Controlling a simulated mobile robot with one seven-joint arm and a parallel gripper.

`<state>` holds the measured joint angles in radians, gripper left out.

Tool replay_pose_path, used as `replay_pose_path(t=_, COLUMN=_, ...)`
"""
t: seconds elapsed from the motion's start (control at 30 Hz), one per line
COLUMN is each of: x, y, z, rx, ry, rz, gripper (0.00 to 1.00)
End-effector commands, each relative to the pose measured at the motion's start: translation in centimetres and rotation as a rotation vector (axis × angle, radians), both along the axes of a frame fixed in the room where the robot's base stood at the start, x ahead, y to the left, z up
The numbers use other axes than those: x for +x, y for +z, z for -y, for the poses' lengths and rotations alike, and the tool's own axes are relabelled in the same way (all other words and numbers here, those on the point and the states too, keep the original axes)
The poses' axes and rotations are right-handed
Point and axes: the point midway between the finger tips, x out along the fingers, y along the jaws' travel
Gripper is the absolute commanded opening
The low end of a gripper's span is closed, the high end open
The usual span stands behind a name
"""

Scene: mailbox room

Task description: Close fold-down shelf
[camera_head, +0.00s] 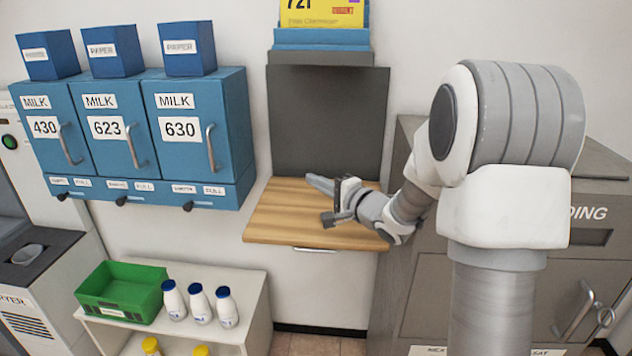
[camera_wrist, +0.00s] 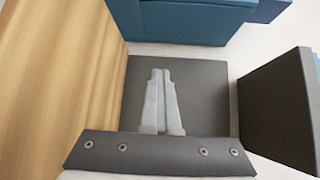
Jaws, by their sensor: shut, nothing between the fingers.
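The fold-down shelf (camera_head: 290,222) is a light wooden board that stands out level from the wall below a dark grey panel. A thin metal handle (camera_head: 315,250) shows under its front edge. In the wrist view the wood (camera_wrist: 60,90) fills the left side. My gripper (camera_head: 322,184) is over the shelf's back part in the head view, pointing left. In the wrist view my gripper's two pale fingers (camera_wrist: 160,98) are together with nothing between them. I cannot tell whether my gripper touches the board.
Blue milk lockers (camera_head: 155,130) hang left of the shelf. A white stand (camera_head: 245,290) below left bears a green crate (camera_head: 122,292) and white bottles (camera_head: 200,304). A grey cabinet (camera_head: 430,300) stands to the right. Space directly in front of the shelf looks free.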

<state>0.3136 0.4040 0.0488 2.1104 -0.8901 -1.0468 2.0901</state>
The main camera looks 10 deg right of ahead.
Motion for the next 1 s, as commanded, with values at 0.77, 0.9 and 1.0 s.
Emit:
replay_pose_path(t=0.77, x=-1.5, y=0.3, z=0.9, rx=0.000, ry=-0.002, rz=0.000, gripper=0.27)
replay_pose_path(t=0.9, x=-4.1, y=0.6, z=2.3, rx=-0.001, ry=-0.005, rz=-0.002, gripper=0.27)
replay_pose_path(t=1.0, x=-6.3, y=0.8, z=3.4, rx=0.000, ry=-0.005, rz=-0.001, gripper=0.27)
